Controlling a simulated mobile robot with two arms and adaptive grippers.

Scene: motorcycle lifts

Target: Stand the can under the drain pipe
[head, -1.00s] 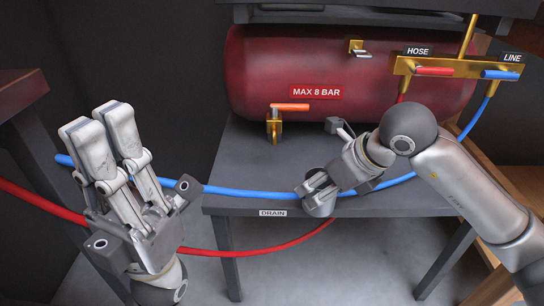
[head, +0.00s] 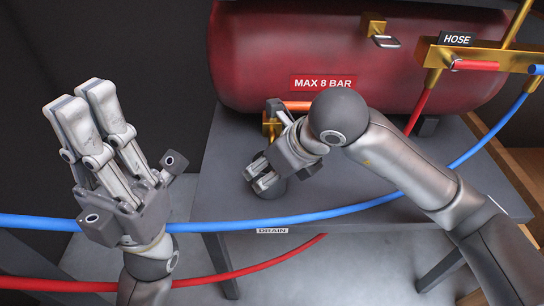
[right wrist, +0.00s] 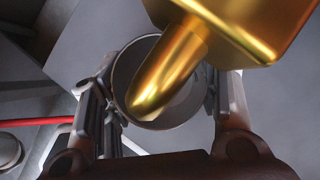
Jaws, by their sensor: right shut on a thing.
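The can (head: 270,189) is a small grey cylinder, mostly hidden by my right gripper (head: 262,178) in the head view. That gripper is shut on it, over the grey bench below the red tank. In the right wrist view the can's round open mouth (right wrist: 124,70) faces the camera between the fingers. The brass drain pipe (right wrist: 168,72) crosses in front of that mouth; the gap between them cannot be judged. In the head view the brass drain valve (head: 270,125) is partly hidden behind my right wrist. My left gripper (head: 82,98) is empty, fingers together, at the left.
The red tank (head: 250,55) stands at the back of the bench (head: 220,190), whose front edge bears a DRAIN label (head: 272,231). A blue hose (head: 330,213) crosses near the front edge; a red hose (head: 245,270) hangs below. Brass HOSE fittings (head: 440,55) are at the right.

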